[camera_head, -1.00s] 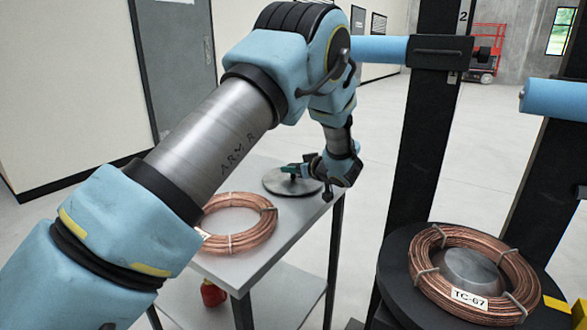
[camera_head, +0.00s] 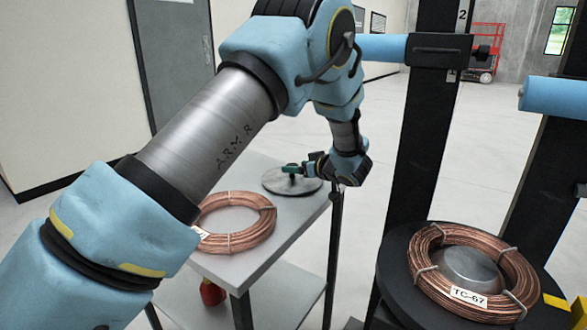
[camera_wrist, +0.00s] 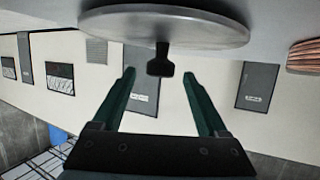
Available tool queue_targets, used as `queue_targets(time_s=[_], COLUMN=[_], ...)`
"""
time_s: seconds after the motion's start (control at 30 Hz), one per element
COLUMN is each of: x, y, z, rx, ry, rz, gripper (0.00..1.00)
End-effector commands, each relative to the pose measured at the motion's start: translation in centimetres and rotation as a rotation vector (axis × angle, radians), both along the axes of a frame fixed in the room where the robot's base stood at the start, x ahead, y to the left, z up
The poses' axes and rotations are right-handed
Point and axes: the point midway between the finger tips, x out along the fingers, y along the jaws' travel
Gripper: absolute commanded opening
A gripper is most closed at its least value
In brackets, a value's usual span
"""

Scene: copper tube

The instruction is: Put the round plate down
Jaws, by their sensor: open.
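The round plate (camera_head: 287,183) is a grey disc lying flat at the far end of the grey table (camera_head: 255,252). In the wrist view, the plate (camera_wrist: 165,24) shows at the top, its dark knob (camera_wrist: 160,62) pointing toward the space between my fingers. My gripper (camera_head: 292,169) is near the plate, at the table's right edge. The fingertips are apart from the knob.
A copper tube coil (camera_head: 237,222) lies on the table in front of the plate. Another coil, labelled TC-67 (camera_head: 473,270), sits on a dark round stand at the right. A red object (camera_head: 213,293) is on the lower shelf.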

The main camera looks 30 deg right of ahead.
Motion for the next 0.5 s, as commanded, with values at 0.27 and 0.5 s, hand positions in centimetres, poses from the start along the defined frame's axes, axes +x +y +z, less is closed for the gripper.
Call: queue_targets(time_s=[0.27, 0.5], x=[-5.6, -8.1], y=[-0.7, -1.0], z=[2.0, 2.9], rx=[-0.002, -0.001], ry=[0.001, 0.001], rz=[-0.002, -0.001], gripper=[0.76, 0.76])
